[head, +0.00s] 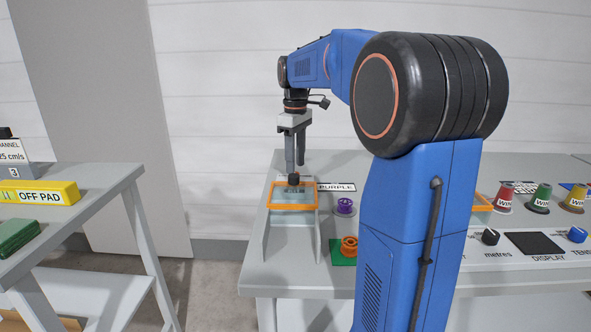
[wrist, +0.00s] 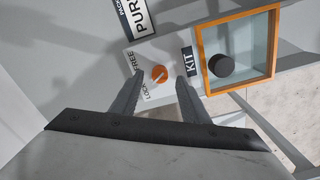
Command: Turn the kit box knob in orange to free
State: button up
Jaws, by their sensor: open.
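My open gripper (wrist: 160,77) has one finger on each side of the knob, with gaps showing between fingers and knob. The kit box has an orange-rimmed clear lid (wrist: 238,15) with a black round handle (wrist: 221,66), and the lid looks closed. In the head view my gripper (head: 294,168) points down at the back of the kit box (head: 269,206); the orange knob is hidden there.
A PURPLE sign (head: 337,187) stands right of the box. A purple spool (head: 345,206) and an orange spool (head: 349,246) on a green pad are near it. A side bench (head: 85,190) stands at left, with floor between. My arm covers part of the table.

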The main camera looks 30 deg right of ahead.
jog(key=shift+f, duration=1.5)
grip_shut()
jog(key=m, duration=0.5)
jog(key=shift+m, duration=0.4)
jog(key=m, duration=0.5)
jog(key=shift+a+m, duration=0.1)
jog(key=shift+m, duration=0.6)
